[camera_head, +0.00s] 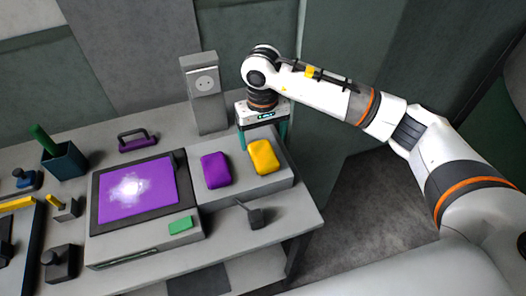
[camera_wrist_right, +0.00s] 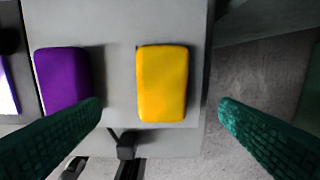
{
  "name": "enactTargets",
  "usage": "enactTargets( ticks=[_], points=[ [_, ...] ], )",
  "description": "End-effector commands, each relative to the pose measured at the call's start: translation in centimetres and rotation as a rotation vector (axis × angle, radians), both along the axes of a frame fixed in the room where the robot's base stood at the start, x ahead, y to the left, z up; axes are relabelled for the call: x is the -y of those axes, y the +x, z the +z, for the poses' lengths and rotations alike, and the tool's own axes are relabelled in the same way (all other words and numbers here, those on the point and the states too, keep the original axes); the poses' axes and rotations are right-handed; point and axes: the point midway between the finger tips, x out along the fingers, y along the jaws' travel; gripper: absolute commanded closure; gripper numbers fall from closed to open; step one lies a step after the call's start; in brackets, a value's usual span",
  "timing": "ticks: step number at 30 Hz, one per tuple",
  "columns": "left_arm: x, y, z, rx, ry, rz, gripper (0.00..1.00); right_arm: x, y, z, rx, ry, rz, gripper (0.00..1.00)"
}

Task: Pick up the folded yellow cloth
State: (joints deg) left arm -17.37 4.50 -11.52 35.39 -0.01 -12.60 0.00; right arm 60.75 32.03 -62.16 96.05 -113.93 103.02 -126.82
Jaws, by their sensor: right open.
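The folded yellow cloth (camera_head: 263,157) lies on a raised grey block at the right end of the bench. In the right wrist view the yellow cloth (camera_wrist_right: 162,83) lies flat between and beyond the two green fingers. My right gripper (camera_head: 263,137) is above the block, at the far side of the cloth in the head view. In the wrist view my right gripper (camera_wrist_right: 160,112) is wide open and empty, with its fingers apart from the cloth. My left gripper does not show.
A folded purple cloth (camera_head: 215,170) lies just left of the yellow one. Left of it is a panel with a purple sheet (camera_head: 137,193). A grey socket post (camera_head: 206,95) stands behind. The grey block (camera_head: 281,182) ends near the bench's right edge, with floor beyond.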

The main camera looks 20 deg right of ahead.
Motion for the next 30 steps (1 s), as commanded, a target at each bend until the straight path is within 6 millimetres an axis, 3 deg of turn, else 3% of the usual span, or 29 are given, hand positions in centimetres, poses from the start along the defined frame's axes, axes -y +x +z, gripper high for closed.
enactTargets(
  ticks=[11,18,27,30],
  points=[
    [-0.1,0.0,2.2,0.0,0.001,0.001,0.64,0.1,0.1,-3.5,-0.005,0.005,-0.003,0.15],
    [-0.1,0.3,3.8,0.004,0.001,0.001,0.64,0.3,0.4,-7.0,-0.003,0.006,-0.002,0.15],
    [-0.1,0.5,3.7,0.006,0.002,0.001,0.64,0.3,0.5,-7.8,0.001,0.004,-0.001,0.15],
    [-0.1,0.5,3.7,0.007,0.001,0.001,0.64,0.3,0.5,-7.8,0.001,0.005,-0.001,0.3]
  ],
)
